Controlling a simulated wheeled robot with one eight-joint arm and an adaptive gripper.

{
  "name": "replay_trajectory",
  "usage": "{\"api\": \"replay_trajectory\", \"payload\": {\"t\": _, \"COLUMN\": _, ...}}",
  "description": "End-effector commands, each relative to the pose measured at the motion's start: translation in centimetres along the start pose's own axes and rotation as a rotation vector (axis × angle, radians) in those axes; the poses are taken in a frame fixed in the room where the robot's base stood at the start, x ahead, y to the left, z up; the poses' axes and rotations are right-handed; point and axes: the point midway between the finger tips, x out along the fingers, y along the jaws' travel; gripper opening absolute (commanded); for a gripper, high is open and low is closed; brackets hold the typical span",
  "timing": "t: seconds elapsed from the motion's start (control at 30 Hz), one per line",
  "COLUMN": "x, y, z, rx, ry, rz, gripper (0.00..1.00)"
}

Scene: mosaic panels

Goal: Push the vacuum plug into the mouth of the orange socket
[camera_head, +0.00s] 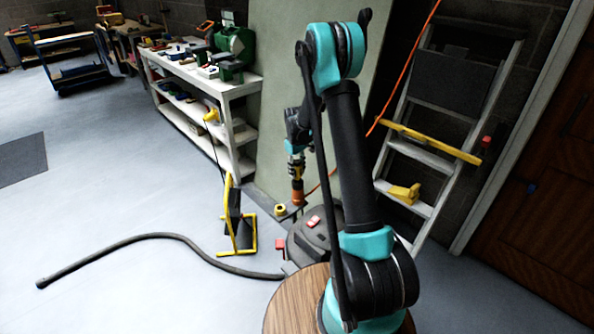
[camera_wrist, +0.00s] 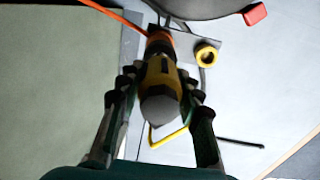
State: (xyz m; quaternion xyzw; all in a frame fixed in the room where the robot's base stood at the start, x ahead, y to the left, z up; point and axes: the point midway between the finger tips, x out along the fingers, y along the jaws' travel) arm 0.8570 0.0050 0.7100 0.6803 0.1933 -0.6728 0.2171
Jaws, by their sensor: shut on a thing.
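My gripper (camera_wrist: 160,98) is shut on the yellow and black vacuum plug (camera_wrist: 162,80), whose grey end faces the wrist camera. The orange socket (camera_wrist: 159,42) shows just beyond the plug, in line with it. The two look to meet, but I cannot tell how deep the plug sits, as its front is hidden. In the head view my gripper (camera_head: 297,168) points down, with the orange socket (camera_head: 298,192) right below it. The plug is too small to make out clearly there.
The dark vacuum (camera_head: 312,238) stands beside the socket, with a grey hose (camera_head: 160,237) on the floor. A yellow ring (camera_wrist: 206,54) lies near the socket. A yellow floor stand (camera_head: 240,235), white shelf (camera_head: 240,92) and ladder (camera_head: 412,150) stand around. The left floor is mostly clear.

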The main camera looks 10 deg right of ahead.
Motion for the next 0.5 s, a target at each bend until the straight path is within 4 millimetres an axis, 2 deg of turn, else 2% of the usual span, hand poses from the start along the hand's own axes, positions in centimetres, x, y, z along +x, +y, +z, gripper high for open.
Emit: {"api": "replay_trajectory", "payload": {"t": 0.5, "x": 1.1, "y": 0.0, "z": 0.0, "rx": 0.0, "ry": 0.0, "rz": 0.0, "gripper": 0.0}}
